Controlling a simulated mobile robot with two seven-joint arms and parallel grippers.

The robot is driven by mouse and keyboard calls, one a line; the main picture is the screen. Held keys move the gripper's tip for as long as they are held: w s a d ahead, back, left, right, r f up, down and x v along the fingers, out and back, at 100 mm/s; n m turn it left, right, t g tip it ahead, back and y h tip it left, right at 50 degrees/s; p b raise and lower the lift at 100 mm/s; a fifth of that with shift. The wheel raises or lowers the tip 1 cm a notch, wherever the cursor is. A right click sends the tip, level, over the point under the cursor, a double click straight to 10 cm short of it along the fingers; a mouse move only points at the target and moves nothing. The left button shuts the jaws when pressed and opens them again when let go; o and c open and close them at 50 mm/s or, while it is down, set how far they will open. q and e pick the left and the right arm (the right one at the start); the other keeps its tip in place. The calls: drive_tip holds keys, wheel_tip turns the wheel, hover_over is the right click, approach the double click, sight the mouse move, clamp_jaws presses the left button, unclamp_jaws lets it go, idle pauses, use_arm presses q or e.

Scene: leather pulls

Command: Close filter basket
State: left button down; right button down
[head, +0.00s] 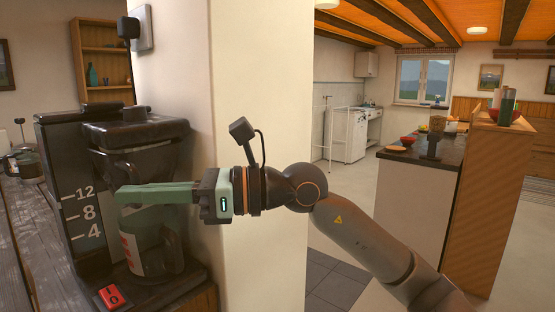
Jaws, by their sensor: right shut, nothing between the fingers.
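A black coffee maker (58,160) stands on a dark wooden counter at the left, with a water scale marked 12, 8 and 4. Its dark filter basket (135,155) is at the upper front, above the glass carafe (150,248). I cannot tell how far the basket stands out from the machine. My right gripper (122,196) comes in from the right with its green fingers shut and empty. The fingers pass in front of the machine, just below the basket, and hide part of the carafe's top. Contact is unclear. My left gripper is not in view.
A red switch (112,297) sits on the machine's base. A white wall corner (245,70) rises close behind my right gripper. A socket with a black plug (130,28) is above the machine. Another glass pot (25,163) stands at far left. Open floor lies to the right.

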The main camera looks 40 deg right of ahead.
drive_tip(key=shift+w+a, duration=0.25)
idle(0.7)
